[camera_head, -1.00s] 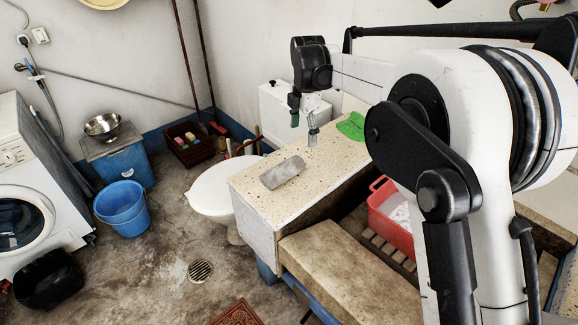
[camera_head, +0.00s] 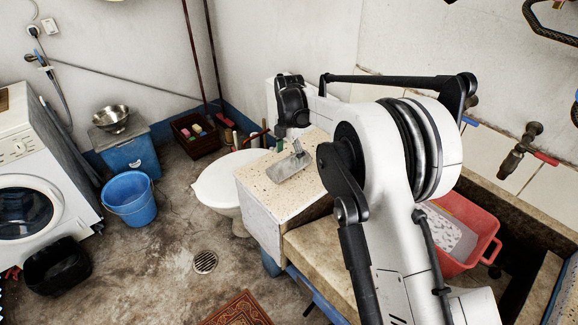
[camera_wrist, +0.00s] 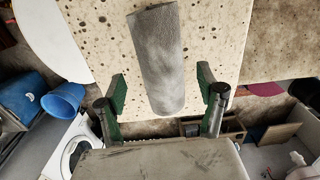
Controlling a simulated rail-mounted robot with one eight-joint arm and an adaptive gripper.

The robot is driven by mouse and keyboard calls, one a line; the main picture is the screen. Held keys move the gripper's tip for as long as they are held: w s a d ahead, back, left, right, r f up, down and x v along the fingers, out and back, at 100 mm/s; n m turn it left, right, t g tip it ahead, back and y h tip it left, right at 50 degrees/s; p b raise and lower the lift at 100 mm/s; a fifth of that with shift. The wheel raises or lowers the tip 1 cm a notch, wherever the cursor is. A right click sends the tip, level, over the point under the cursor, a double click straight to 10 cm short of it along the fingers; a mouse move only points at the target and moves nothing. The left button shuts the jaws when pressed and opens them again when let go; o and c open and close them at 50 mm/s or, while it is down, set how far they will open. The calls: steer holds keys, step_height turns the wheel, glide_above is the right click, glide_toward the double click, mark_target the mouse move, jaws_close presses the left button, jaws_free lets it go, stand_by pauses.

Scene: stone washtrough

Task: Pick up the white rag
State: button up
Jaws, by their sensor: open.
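A pale grey-white, rolled, cloth-like piece (camera_head: 287,168), which I take for the white rag, lies on the speckled stone top (camera_head: 262,184). In the wrist view the rag (camera_wrist: 160,62) runs lengthwise from the upper middle to between my fingers. My gripper (camera_head: 289,146) is at the rag, and a finger overlaps its far end in the head view. In the wrist view my gripper (camera_wrist: 161,84) is open, with one green-padded finger on each side of the rag and gaps on both sides. I cannot tell the height of the fingertips above the stone top.
A red basin (camera_head: 474,215) with something white inside stands right of my arm. A white toilet lid (camera_head: 222,185) is left of the stone top. A blue bucket (camera_head: 130,198) stands on the floor. A tap (camera_head: 520,155) juts from the wall at right.

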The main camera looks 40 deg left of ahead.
mark_target(289, 166)
steer(key=shift+f, duration=2.7)
steer(key=c, duration=1.2)
